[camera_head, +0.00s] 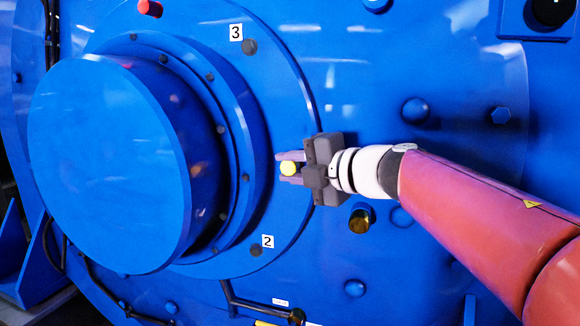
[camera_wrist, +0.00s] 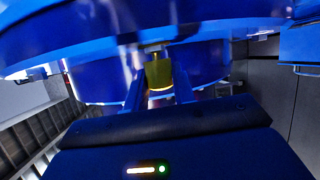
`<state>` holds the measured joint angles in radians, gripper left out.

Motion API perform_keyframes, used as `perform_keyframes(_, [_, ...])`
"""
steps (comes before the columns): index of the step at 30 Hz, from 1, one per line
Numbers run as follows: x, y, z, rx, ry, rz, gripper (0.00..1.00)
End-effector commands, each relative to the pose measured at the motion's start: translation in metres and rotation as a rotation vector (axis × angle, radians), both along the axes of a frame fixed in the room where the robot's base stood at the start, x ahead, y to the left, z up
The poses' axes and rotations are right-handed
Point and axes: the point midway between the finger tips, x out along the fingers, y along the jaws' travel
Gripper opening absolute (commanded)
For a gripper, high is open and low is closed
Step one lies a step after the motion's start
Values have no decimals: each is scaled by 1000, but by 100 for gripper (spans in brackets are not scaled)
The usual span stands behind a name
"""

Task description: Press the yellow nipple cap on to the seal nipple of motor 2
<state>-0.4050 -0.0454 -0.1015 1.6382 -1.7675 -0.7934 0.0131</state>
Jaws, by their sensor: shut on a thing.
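The yellow nipple cap (camera_head: 288,168) sits between the fingers of my gripper (camera_head: 290,168), which is shut on it in front of the blue motor flange (camera_head: 285,90). In the wrist view the cap (camera_wrist: 159,75) is between my two fingertips (camera_wrist: 159,88). A small brass-coloured piece (camera_wrist: 152,48) shows just beyond the cap, close to its far end. It may be the seal nipple; I cannot tell whether the two touch. In the head view the cap and fingers hide whatever is behind them.
A large round blue cover (camera_head: 105,165) bulges out left of my gripper. Labels 3 (camera_head: 236,32) and 2 (camera_head: 267,241) mark dark plugs on the flange. A brass fitting (camera_head: 361,220) sticks out below my wrist. A red cap (camera_head: 150,8) is at the top left.

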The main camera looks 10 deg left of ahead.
Motion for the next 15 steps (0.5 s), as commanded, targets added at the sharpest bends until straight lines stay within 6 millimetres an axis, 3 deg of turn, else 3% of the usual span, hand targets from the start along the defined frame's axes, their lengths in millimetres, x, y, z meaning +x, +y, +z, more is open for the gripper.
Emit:
perform_keyframes(8, [8,-1,0,0,1,-1,5])
perform_keyframes(9, [8,-1,0,0,0,-1,27])
perform_keyframes(15, [7,-1,0,0,0,0,51])
